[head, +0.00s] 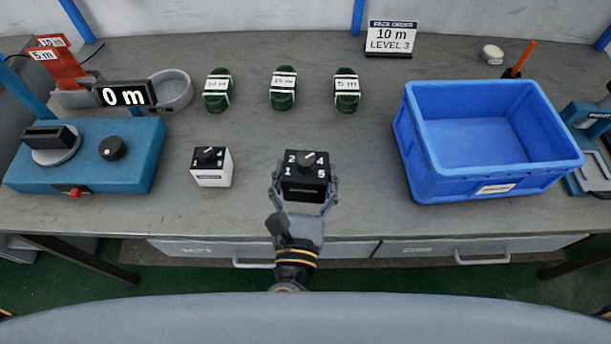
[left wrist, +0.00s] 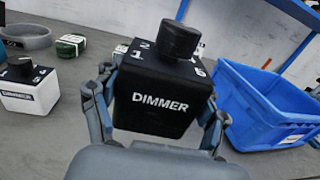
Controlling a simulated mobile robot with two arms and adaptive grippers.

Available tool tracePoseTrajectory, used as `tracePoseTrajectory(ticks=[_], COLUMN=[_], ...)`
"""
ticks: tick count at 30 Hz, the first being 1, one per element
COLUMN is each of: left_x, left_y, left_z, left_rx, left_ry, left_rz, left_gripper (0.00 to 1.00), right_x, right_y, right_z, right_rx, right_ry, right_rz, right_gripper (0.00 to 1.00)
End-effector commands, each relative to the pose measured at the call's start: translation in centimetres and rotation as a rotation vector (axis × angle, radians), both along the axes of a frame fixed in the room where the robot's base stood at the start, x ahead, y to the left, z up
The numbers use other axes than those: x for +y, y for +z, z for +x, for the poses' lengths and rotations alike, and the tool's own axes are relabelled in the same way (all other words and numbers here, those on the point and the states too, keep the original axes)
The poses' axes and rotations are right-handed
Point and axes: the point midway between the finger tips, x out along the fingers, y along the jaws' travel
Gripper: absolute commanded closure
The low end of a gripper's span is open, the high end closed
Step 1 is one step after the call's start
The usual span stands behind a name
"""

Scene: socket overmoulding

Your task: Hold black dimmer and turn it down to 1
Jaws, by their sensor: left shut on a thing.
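The black dimmer (head: 304,186) stands upright on the table in the middle of the head view. Its top shows the numbers 1, 2, 4 and 5 around a black knob (head: 306,159). The knob's pale mark seems to point up and right, near the 4; its exact setting is hard to tell. My left gripper (head: 305,193) is shut on the black dimmer, one finger on each side. In the left wrist view the dimmer (left wrist: 160,103) shows its DIMMER label between the fingers, with the knob (left wrist: 180,40) on top. My right gripper is not in view.
A white dimmer (head: 212,175) stands to the left. Several green coils (head: 283,88) stand behind. A blue crate (head: 415,165) is at right, a blue machine (head: 135,160) at left. A sign (head: 391,38) reads 10 m, LEVEL 3. The table is clear between the dimmers.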

Motion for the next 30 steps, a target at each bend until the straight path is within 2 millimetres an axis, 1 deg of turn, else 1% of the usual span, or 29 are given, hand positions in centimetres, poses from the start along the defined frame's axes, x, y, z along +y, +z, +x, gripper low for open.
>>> tracePoseTrajectory(ticks=[30], left_x=[0.0], left_y=[0.1], left_z=[5.2], left_rx=[-0.002], left_ry=[0.0], left_rz=[0.001], left_gripper=[0.57], right_x=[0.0], right_y=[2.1], right_z=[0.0], right_rx=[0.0], right_ry=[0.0], right_rz=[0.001], right_gripper=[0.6])
